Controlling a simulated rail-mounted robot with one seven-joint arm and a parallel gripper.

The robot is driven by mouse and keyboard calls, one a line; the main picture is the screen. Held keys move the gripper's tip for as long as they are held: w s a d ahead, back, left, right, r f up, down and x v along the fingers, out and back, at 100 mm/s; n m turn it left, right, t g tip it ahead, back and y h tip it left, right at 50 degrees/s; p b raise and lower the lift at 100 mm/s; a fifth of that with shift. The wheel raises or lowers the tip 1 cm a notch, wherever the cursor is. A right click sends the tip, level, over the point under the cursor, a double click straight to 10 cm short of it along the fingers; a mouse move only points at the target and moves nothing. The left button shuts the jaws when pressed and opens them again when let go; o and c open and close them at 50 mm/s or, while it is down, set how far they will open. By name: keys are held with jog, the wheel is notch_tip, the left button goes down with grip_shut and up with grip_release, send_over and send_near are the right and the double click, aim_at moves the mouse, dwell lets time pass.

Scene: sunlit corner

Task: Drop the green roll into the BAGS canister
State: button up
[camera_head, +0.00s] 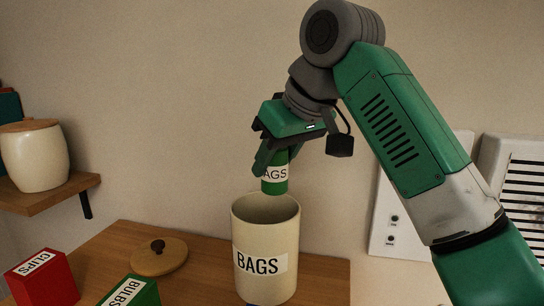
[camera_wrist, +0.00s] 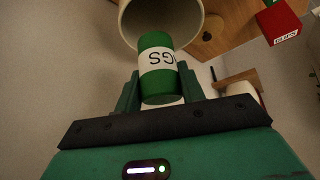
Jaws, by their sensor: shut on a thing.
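The green roll (camera_head: 274,187), with a white label ending in "AGS", hangs upright in my gripper (camera_head: 276,160). In the head view its lower end is just above the open mouth of the cream BAGS canister (camera_head: 265,246), which stands on the wooden counter. My gripper is shut on the roll. In the wrist view the roll (camera_wrist: 158,68) sits between the two green fingers (camera_wrist: 158,90). The canister's rim (camera_wrist: 128,30) shows beyond the roll's far end. The canister's floor is hidden in the head view.
A round wooden lid (camera_head: 158,257) lies on the counter (camera_head: 205,265) left of the canister. A red CLIPS box (camera_head: 45,280) and a green BULBS box (camera_head: 130,292) stand at front left. A lidded cream jar (camera_head: 35,160) is on a wall shelf (camera_head: 60,192).

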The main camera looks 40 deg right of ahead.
aim_at(276, 191)
jog(key=shift+s+f, duration=0.1)
jog(key=shift+f, duration=2.8)
jog(key=o, duration=1.1)
jog(key=b+v, duration=0.1)
jog(key=v, duration=0.6)
jog(key=shift+s+r+b, duration=0.15)
jog(key=shift+r+b, duration=0.2)
